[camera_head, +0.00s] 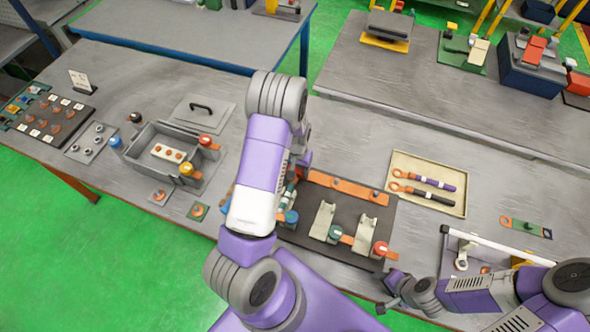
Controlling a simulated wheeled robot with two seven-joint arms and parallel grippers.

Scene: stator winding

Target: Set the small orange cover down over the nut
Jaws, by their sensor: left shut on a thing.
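My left arm reaches up over the dark work board (315,240) in the middle of the table and bends down at its far end. My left gripper (292,185) is mostly hidden behind that arm, low over the board's left part. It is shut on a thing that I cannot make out. I cannot clearly see the small orange cover or the nut; the arm blocks that part of the board. An orange bar (345,187) lies along the board's far edge. My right gripper (388,300) is small and dark, near the table's front edge; its jaw opening is unclear.
A grey bin (150,137) holds a white block with orange caps, left of the board. A beige tray (428,204) with two handled tools lies to the right. Grey brackets (325,218) and colour-topped parts, including a red one (380,248), stand on the board.

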